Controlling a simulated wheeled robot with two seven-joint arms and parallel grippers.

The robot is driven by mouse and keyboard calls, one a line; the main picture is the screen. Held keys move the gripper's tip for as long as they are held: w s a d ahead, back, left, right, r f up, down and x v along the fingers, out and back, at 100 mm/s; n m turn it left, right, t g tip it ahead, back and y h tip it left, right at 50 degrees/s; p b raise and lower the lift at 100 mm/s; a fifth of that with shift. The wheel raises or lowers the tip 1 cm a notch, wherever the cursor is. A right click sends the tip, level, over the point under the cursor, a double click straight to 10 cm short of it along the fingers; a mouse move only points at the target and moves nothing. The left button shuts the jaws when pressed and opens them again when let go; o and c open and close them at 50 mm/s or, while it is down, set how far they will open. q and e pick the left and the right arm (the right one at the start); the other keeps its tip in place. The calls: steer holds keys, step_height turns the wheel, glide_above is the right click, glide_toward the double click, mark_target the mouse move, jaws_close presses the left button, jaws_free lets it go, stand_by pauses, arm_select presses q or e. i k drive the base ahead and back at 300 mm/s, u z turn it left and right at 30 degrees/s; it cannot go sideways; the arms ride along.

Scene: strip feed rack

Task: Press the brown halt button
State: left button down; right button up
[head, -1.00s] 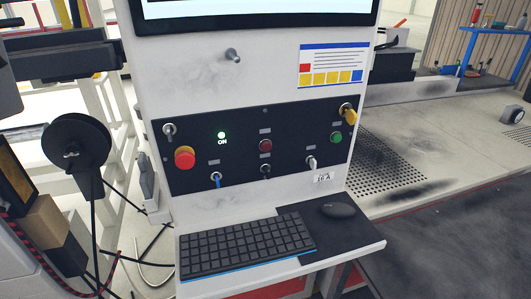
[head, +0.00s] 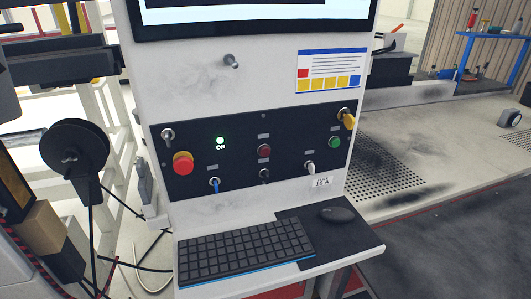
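The brown halt button looks like the dark brownish-red round button (head: 264,151) in the middle of the black control panel (head: 240,130). A small label sits above it and a black toggle switch (head: 264,176) is below it. Nothing covers or touches the button. A large red mushroom button (head: 183,163) is to its left, and a green button (head: 334,142) is to its right. Neither of my grippers is in view.
A keyboard (head: 246,249) and a mouse (head: 337,214) lie on the shelf jutting out below the panel. A metal knob (head: 231,60) sticks out above the panel. A yellow knob (head: 348,120) and a blue-tipped switch (head: 215,185) also protrude.

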mark_target(264, 151)
steer(key=u, duration=0.15)
steer(key=k, duration=0.25)
steer(key=u, duration=1.1)
steer(key=k, duration=1.1)
steer(key=u, duration=0.65)
steer(key=i, duration=2)
steer(key=z, duration=1.75)
steer(key=i, duration=0.45)
steer(key=z, duration=0.45)
